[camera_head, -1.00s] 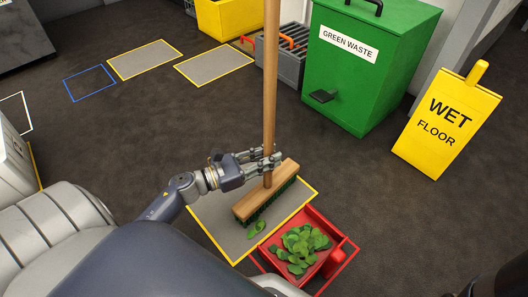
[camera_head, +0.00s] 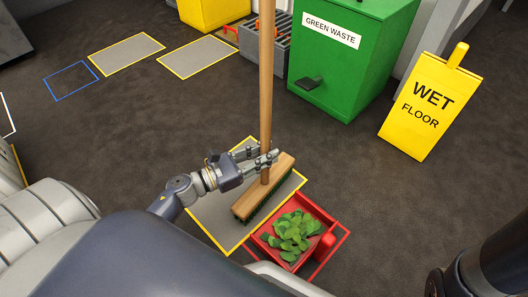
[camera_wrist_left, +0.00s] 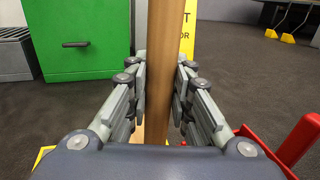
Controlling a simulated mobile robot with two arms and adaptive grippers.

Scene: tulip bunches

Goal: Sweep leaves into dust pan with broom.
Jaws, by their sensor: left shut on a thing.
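The broom has a long wooden handle (camera_head: 266,90) and a wooden head (camera_head: 266,188) with green bristles. It stands nearly upright with its head on the grey yellow-edged floor mat (camera_head: 213,212). My left gripper (camera_head: 262,160) is shut on the handle just above the head. The handle also shows between the fingers in the left wrist view (camera_wrist_left: 161,60). The red dust pan (camera_head: 326,241) lies beside the mat, close to the broom head, with a heap of green leaves (camera_head: 293,231) in it. No loose leaf shows on the mat; the head may hide some. My right gripper is out of view.
A green waste bin (camera_head: 355,60) stands behind, with a yellow wet floor sign (camera_head: 425,105) to its right. A grey crate (camera_head: 283,60) and a yellow container (camera_head: 213,10) are at the back.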

